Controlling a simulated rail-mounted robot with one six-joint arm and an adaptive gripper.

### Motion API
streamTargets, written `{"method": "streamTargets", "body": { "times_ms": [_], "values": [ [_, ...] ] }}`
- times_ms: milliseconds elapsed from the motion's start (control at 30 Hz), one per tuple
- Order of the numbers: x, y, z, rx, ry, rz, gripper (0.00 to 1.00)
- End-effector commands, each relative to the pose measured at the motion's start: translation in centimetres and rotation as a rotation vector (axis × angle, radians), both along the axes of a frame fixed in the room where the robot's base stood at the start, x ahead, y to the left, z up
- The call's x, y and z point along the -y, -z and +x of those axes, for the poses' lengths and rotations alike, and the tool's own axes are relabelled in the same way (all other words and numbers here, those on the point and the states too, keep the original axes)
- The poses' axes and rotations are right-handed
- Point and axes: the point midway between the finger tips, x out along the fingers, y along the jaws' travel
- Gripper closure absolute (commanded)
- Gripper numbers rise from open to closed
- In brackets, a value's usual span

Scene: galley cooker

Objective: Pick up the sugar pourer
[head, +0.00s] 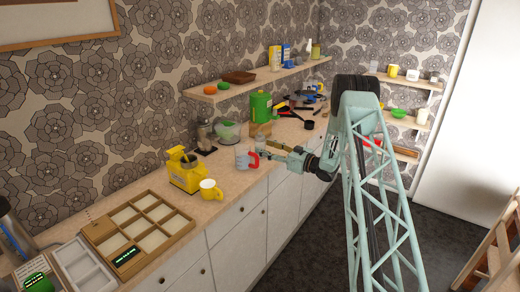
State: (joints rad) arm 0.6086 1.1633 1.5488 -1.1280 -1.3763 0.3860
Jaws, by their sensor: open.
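My gripper (268,150) reaches in from the right, low over the counter's front edge, with its fingers pointing left. It is open. A small pale jar (260,142), possibly the sugar pourer, stands just beyond the fingertips; it is too small to identify surely. A pale grey-blue mug-like vessel (242,158) with a red part (254,160) on its right stands just left of the fingertips. Whether the fingers touch either thing cannot be told from this view.
A yellow machine (186,170) and yellow mug (210,190) stand left on the counter. A grey grinder-like appliance (206,137), a bowl (228,131) and a green canister (260,107) stand behind. A divided wooden tray (139,233) lies at front left. A shelf (262,78) runs above.

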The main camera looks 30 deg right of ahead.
Motion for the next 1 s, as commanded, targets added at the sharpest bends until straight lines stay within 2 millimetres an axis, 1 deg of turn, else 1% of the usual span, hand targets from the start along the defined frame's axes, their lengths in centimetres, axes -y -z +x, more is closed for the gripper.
{"method": "streamTargets", "body": {
  "times_ms": [200, 333, 500, 967, 1000],
  "values": [
    [-1.2, 0.1, 2.1, 0.002, -0.001, -0.001, 0.51],
    [-1.5, 0.1, 2.9, 0.001, 0.000, 0.000, 0.51],
    [-1.6, 0.1, 3.2, 0.000, 0.001, 0.000, 0.51],
    [-1.6, 0.1, 3.1, 0.000, 0.000, 0.000, 0.51],
    [-1.6, 0.1, 3.1, 0.000, 0.001, 0.000, 0.54]
  ]
}}
